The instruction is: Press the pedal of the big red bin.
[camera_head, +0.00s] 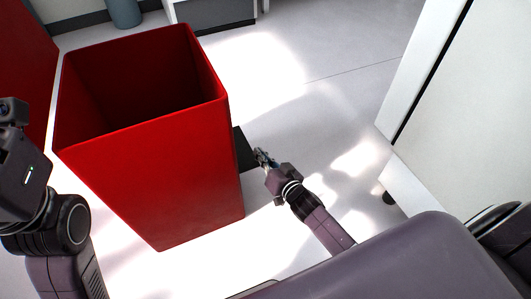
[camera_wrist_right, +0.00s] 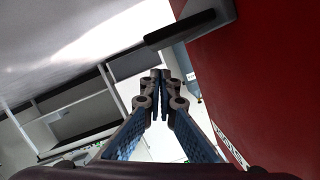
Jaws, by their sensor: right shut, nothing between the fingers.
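The big red bin (camera_head: 150,180) stands on the floor at the left of the head view, its top open and its inside dark and seemingly empty. Its red wall (camera_wrist_right: 268,85) fills the right of the right wrist view. The black pedal (camera_head: 244,149) juts from the bin's right side, low down. In the right wrist view the pedal (camera_wrist_right: 180,30) sticks out above the fingertips. My right gripper (camera_head: 260,156) is shut and empty, close to the pedal; its closed fingers (camera_wrist_right: 160,75) show no clear contact with it. My left arm shows at the left edge, its fingers out of sight.
A white cabinet (camera_head: 455,110) stands at the right. A white unit (camera_head: 212,12) and a blue-grey container (camera_head: 124,12) are at the back. Another red surface (camera_head: 25,45) is at the far left. The floor (camera_head: 310,95) right of the bin is clear.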

